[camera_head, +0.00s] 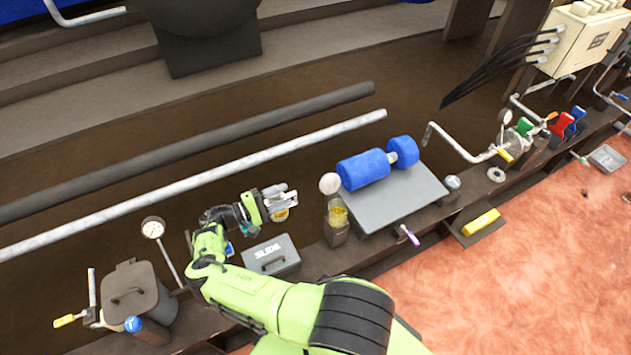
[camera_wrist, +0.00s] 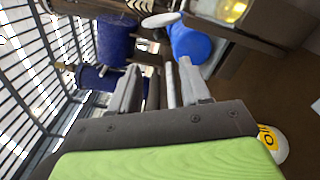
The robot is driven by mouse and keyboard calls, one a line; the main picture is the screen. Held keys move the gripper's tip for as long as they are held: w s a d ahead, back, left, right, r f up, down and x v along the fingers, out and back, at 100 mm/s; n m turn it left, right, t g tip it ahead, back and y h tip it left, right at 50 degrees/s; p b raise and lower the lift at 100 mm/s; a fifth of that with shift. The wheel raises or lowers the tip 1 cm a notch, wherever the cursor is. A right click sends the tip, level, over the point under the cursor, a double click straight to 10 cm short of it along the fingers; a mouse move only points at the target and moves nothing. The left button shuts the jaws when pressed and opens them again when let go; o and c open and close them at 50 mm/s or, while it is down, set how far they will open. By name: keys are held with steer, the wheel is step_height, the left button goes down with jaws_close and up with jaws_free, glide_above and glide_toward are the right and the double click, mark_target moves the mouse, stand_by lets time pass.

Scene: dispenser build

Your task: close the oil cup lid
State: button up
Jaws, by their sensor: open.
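The oil cup (camera_head: 337,217) is a small clear cup with yellow oil, standing on a dark block left of the grey plate. Its round pale lid (camera_head: 329,184) stands up above the cup's far side, so the cup is open. In the wrist view the cup (camera_wrist: 232,10) is at the top right edge, and the lid (camera_wrist: 160,20) appears as a white disc at the top. My gripper (camera_head: 292,199) is left of the cup and lid, apart from both. Its two fingers (camera_wrist: 163,85) are spread with nothing between them.
A grey plate (camera_head: 405,206) carrying blue rollers (camera_head: 364,169) is right of the cup. A grey box (camera_head: 271,256) is below my gripper. A gauge (camera_head: 153,229) and lidded dark pot (camera_head: 130,292) stand left. Long pipes (camera_head: 200,180) run behind.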

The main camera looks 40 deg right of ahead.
mark_target(326, 178)
steer(key=x, duration=1.5)
steer(key=shift+s+d+r, duration=0.1)
steer(key=shift+s+d, duration=0.05)
steer(key=shift+s, duration=0.1)
steer(key=shift+c, duration=0.2)
jaws_close()
